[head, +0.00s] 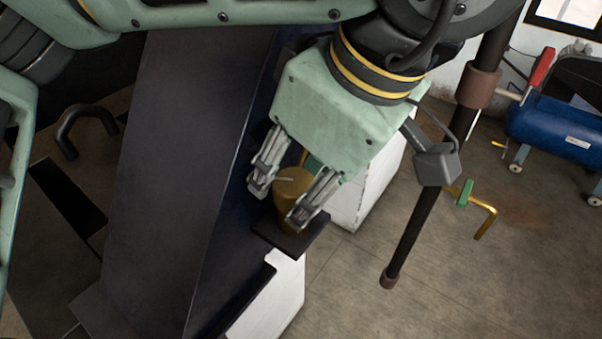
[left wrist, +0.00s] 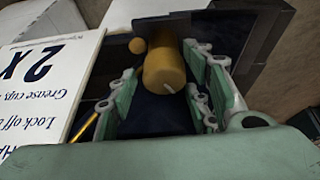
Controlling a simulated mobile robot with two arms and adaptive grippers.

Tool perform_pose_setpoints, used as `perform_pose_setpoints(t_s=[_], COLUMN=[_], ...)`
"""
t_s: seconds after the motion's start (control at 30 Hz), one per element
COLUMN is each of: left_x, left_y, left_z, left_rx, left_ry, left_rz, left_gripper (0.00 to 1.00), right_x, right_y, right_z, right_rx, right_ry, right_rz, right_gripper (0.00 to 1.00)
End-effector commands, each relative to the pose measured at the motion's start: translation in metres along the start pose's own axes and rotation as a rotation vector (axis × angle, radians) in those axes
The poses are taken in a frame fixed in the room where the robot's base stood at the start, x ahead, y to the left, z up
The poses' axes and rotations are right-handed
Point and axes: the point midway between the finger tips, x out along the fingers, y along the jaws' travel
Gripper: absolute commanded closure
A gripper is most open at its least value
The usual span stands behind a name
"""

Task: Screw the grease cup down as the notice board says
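The brass-coloured grease cup (head: 292,187) stands on a small dark ledge (head: 291,240) beside a dark beam. A short pale mark shows on its top. My left gripper (head: 288,196) is over the cup with one finger on each side. In the left wrist view the cup (left wrist: 164,70) is between the spread fingers (left wrist: 160,100); a gap shows on its left, and the right finger is close, contact unclear. The notice board (left wrist: 40,80) shows partly and upside down; I read "2 X", "Grease cups" and "Lock off". My right gripper is out of view.
A large dark beam (head: 180,160) stands left of the cup. A dark pipe (head: 425,190) with a brass, green-marked handle (head: 484,210) is to the right. A blue tank on wheels (head: 550,128) stands farther right. Floor at lower right is clear.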

Motion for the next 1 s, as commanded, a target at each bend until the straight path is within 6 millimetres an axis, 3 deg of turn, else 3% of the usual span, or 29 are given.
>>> perform_pose_setpoints(t_s=[0.3,0.43,0.8,1.0], left_x=[0.0,-0.01,-0.084,-0.11], left_y=[-0.001,0.0,0.001,0.002], left_z=[0.001,0.001,0.0,0.0], left_rx=[0.003,0.0,-0.001,0.001], left_ry=[-0.001,0.0,0.001,0.001], left_rz=[-0.003,-0.001,0.0,-0.003], left_gripper=[0.5,0.5,0.5,0.5], right_x=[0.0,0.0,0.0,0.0], right_y=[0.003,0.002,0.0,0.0], right_z=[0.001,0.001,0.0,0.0], right_rx=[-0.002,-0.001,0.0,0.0], right_ry=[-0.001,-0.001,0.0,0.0], right_rz=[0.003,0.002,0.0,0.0], right_gripper=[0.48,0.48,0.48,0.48])
